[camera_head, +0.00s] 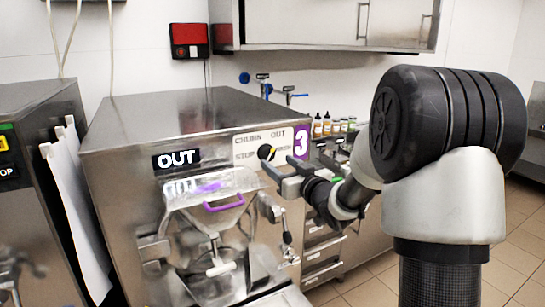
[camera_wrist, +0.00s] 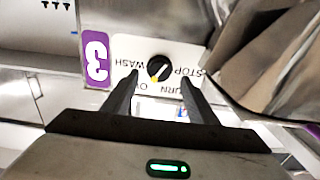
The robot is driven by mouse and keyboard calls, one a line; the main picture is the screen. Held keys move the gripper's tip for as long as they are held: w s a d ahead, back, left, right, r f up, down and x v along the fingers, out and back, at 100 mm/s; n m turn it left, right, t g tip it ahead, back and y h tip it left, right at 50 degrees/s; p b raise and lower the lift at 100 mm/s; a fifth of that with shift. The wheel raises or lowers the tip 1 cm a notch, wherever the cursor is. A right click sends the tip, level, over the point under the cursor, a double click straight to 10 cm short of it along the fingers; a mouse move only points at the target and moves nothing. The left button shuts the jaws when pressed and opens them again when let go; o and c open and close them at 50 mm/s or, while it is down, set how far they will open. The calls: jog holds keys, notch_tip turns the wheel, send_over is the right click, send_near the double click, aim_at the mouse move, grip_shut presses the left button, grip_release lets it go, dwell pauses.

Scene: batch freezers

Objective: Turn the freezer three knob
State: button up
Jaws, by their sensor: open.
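The panel reads CHURN, OUT, STOP and WASH beside a purple 3. My gripper (camera_head: 284,175) is open in front of the panel, just below and right of the knob in the head view. In the upside-down wrist view, the knob (camera_wrist: 159,67) shows between the fingertips of my gripper (camera_wrist: 158,75). No contact is visible, and the remaining distance is hard to tell.
Freezer three's display (camera_head: 177,158) reads OUT. Below are a purple-handled clear cover (camera_head: 222,202) and dispensing front. Another freezer (camera_head: 35,190) stands left. Several small bottles (camera_head: 335,125) stand behind the gripper. A wall cabinet (camera_head: 340,22) hangs above. Tiled floor is free at right.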

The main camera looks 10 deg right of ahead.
aim_at(269, 156)
jog(key=shift+p+x, duration=0.3)
jog(key=shift+x, duration=2.05)
jog(key=c, duration=1.1)
